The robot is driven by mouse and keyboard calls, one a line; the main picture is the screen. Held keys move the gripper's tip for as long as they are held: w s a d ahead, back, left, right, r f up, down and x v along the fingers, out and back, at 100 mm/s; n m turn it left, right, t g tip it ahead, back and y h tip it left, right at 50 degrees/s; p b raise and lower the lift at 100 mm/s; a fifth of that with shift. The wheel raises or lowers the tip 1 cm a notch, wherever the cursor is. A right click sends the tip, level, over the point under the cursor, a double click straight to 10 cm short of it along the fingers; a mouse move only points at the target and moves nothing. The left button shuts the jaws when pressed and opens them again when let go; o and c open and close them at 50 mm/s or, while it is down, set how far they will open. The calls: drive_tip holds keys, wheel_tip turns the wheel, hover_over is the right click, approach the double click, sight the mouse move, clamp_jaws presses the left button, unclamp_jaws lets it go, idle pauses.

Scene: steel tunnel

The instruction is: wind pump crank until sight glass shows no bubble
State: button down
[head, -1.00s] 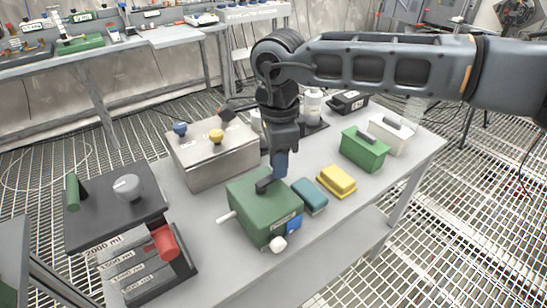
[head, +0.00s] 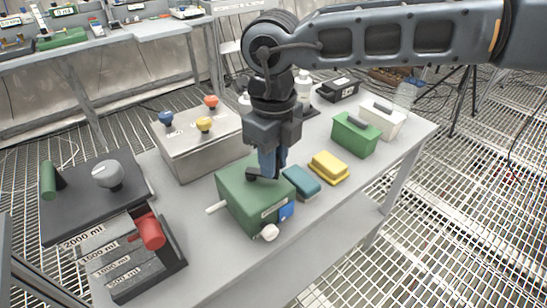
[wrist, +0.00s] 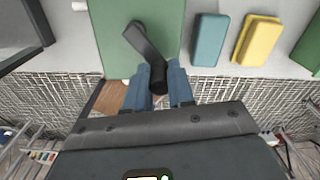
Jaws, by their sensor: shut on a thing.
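The green pump box (head: 235,205) stands on the grey table, with a dark crank (head: 254,173) on top. My gripper (head: 270,165) points down over the box, its blue fingers closed around the crank's upright handle. In the wrist view the crank arm (wrist: 145,42) runs from its hub on the green box to the black handle (wrist: 158,78), which sits between my fingers (wrist: 159,90). A small blue part (head: 287,211) is on the box's right side; I cannot tell whether it is the sight glass. No bubble can be made out.
Teal (head: 302,182) and yellow (head: 328,167) blocks lie close right of the pump. A steel box with coloured knobs (head: 200,145) stands behind. A dark stand with a red handle (head: 150,231) is at left. A green case (head: 355,136) and white case (head: 384,118) stand right.

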drive_tip(key=m, duration=0.1)
drive_tip(key=s+m+b, duration=0.1)
drive_tip(key=m, duration=0.1)
drive_tip(key=m+b, duration=0.1)
drive_tip(key=shift+s+a+f, duration=0.1)
drive_tip(key=shift+s+a, duration=0.15)
drive_tip(key=shift+a, duration=0.15)
drive_tip(key=shift+s+a+m+b, duration=0.25)
drive_tip(key=shift+m+b, duration=0.2)
drive_tip(key=shift+m, duration=0.45)
drive_tip(key=shift+s+a+m+b, duration=0.2)
drive_tip(key=shift+m+b, duration=0.25)
drive_tip(key=shift+m, duration=0.45)
drive_tip(key=shift+r, duration=0.2)
drive_tip(key=c, duration=1)
unclamp_jaws()
drive_tip(key=shift+f, duration=0.1)
drive_tip(key=shift+o, duration=0.2)
wheel_tip(320, 180, up, 8)
